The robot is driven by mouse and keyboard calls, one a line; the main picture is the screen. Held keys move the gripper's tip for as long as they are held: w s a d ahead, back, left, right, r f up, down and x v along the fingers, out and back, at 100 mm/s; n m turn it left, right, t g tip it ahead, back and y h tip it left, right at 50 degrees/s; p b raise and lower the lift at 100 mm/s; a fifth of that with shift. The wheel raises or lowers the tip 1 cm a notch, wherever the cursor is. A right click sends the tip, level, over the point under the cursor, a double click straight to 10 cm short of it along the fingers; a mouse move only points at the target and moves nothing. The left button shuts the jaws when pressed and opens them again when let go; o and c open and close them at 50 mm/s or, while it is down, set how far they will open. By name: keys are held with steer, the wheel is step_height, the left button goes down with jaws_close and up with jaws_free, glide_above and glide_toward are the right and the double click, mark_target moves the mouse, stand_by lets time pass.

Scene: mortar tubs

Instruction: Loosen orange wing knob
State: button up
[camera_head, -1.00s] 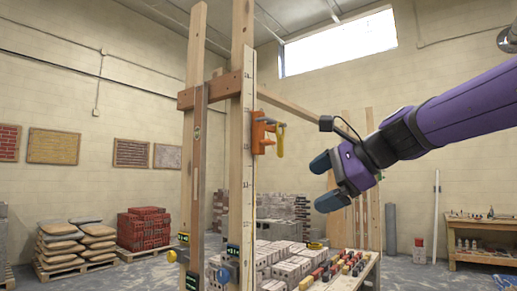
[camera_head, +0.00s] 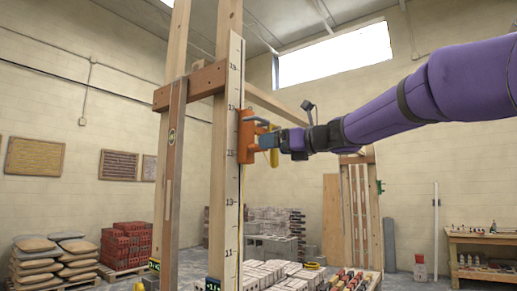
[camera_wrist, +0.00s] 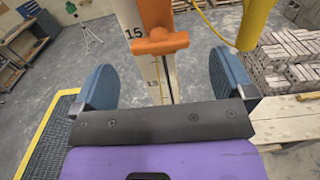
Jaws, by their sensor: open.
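The orange wing knob (camera_wrist: 160,42) shows in the wrist view, in front of an orange bracket on a pale post marked with numbers. In the head view the orange bracket (camera_head: 246,136) is on the upright wooden post, and my gripper (camera_head: 278,142) is close to its right side. In the wrist view my gripper (camera_wrist: 164,84) is open, with one blue finger on each side and nothing between the tips. The knob lies beyond the fingertips, roughly centred between them. I cannot tell from the head view whether the fingers touch anything.
A yellow part (camera_wrist: 256,22) hangs right of the knob, near the right finger; it also shows in the head view (camera_head: 274,156). A wooden crosspiece (camera_head: 190,86) joins the posts. Open floor lies left in the wrist view.

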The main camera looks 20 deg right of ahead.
mark_target(256, 148)
steer(key=shift+x, duration=3)
steer(key=c, duration=0.9)
